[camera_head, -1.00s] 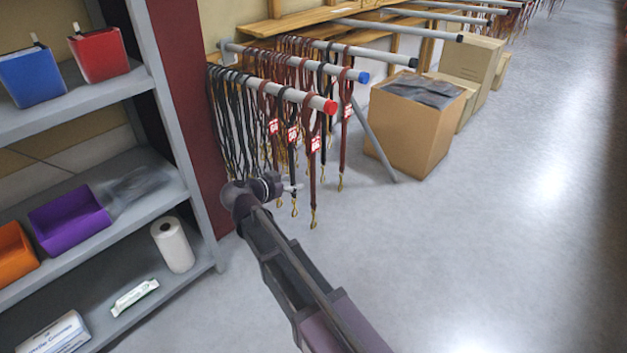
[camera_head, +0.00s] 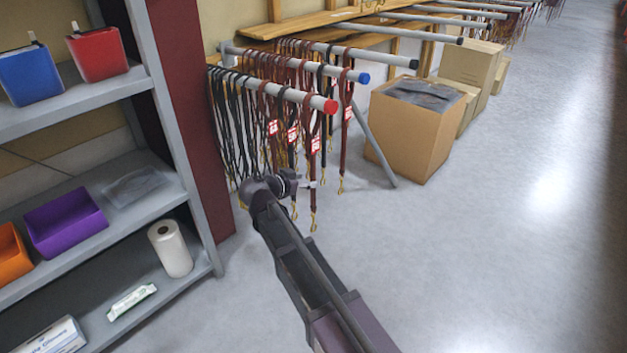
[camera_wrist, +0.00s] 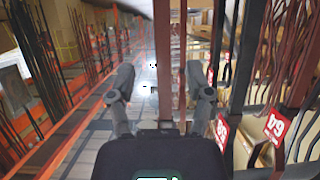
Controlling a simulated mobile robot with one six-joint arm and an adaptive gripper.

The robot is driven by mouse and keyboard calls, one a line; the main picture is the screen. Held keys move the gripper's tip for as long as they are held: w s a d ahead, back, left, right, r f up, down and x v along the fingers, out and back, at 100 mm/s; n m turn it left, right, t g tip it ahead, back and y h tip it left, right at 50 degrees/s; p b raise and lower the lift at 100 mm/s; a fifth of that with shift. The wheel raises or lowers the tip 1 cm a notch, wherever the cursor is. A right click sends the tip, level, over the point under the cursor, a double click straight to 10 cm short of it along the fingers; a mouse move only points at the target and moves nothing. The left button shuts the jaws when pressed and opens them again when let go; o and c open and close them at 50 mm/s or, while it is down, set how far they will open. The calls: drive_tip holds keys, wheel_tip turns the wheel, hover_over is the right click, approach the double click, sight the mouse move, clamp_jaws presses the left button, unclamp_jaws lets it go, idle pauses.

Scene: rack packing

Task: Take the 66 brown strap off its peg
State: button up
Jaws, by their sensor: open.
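Brown straps and black straps hang from the red-capped peg (camera_head: 285,92) in the head view. The brown strap nearest the cap (camera_head: 312,180) carries a red-and-white tag; its number is too small to read there. My gripper (camera_head: 308,184) is low beside the hanging straps, near their brass clips. In the wrist view my gripper (camera_wrist: 160,82) is open, its fingers apart. A brown strap (camera_wrist: 164,50) runs upright in the gap between them; I cannot tell its depth or whether it touches them. A tag reading 64 (camera_wrist: 277,127) and a partly hidden tag (camera_wrist: 222,130) are at right.
A blue-capped peg (camera_head: 350,74) with more straps stands behind. A cardboard box (camera_head: 415,130) is to the right, near a slanted grey brace (camera_head: 375,145). A grey shelf (camera_head: 190,130) with bins is at left. The floor at right is clear.

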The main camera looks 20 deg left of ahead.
sight(312, 178)
drive_tip(key=shift+b+x, duration=0.65)
drive_tip(key=shift+x, duration=1.45)
drive_tip(key=shift+a, duration=0.15)
clamp_jaws()
